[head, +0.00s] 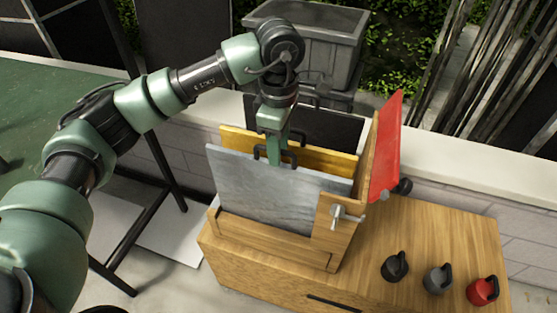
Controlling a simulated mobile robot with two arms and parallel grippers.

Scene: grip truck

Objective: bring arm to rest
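My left arm comes in from the left and bends down over a wooden rack on a wooden cabinet (440,230). Its green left gripper (274,158) points down at the top edges of the upright panels, by a black handle near the grey panel (265,190). The fingers overlap in this view, so I cannot tell whether they are open or shut, or whether they touch the handle. A yellow panel (335,163) and a black panel (335,130) stand behind the grey one. My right gripper is not in view.
A red panel (386,150) stands at the rack's right side. Black (395,266), grey (438,279) and red (482,291) handled objects sit on the cabinet's right. A grey bin (320,35) stands behind the rack. A dark metal frame stands at left.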

